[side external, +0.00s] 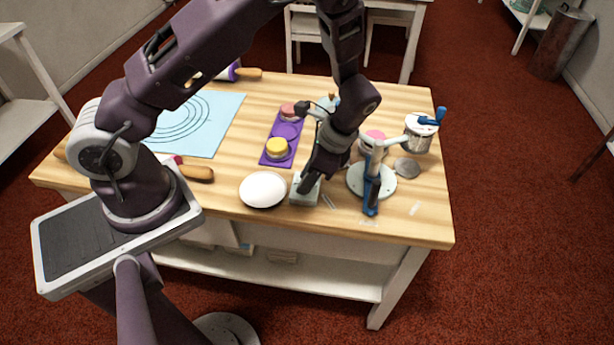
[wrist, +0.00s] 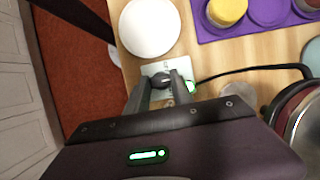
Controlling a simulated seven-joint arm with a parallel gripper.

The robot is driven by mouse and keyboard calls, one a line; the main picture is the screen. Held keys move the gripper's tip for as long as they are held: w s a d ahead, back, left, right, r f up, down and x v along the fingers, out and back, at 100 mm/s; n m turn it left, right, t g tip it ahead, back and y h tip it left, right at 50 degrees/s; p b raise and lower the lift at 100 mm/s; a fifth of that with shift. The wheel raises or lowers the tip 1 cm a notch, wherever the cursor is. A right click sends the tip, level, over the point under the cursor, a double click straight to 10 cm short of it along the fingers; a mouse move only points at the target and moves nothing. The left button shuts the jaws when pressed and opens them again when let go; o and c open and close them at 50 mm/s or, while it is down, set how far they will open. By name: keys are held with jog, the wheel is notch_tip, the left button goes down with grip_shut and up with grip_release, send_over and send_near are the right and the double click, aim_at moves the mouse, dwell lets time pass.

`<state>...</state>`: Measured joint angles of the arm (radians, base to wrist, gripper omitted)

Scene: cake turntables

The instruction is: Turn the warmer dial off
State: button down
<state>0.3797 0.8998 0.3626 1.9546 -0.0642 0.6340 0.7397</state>
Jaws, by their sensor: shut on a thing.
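The warmer is a small pale box (side external: 305,190) near the front edge of the table, just right of a white round plate. It also shows in the wrist view (wrist: 152,69), where a dark round dial (wrist: 162,80) sits on it beside a small green light (wrist: 191,86). My gripper (wrist: 161,86) points down at the box, with its two fingers shut on the dial, one on each side. In the side view my gripper (side external: 308,182) is low over the box, and the dial is hidden behind it.
The white plate (side external: 263,189) is close on the left. A purple tray (side external: 268,158) with coloured pots lies behind. A turntable stand (side external: 380,191) with a blue-handled tool is close on the right. A black cable (wrist: 245,71) runs from the box. A blue mat (side external: 215,125) lies at the left.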

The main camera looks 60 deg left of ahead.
jog(key=shift+n, duration=0.3)
jog(key=n+h, duration=0.1)
jog(key=n, duration=0.1)
jog(key=n+g+h, duration=0.1)
jog(key=n, duration=0.2)
jog(key=shift+w+a+n, duration=0.1)
jog(key=shift+a+n, duration=0.05)
jog(key=shift+n, duration=0.15)
jog(key=n+h, duration=0.2)
jog(key=n, duration=0.3)
jog(key=shift+a+n, duration=0.15)
jog(key=shift+n, duration=0.25)
jog(key=c, duration=1.1)
grip_release()
jog(key=v, duration=0.7)
jog(key=shift+a, duration=0.1)
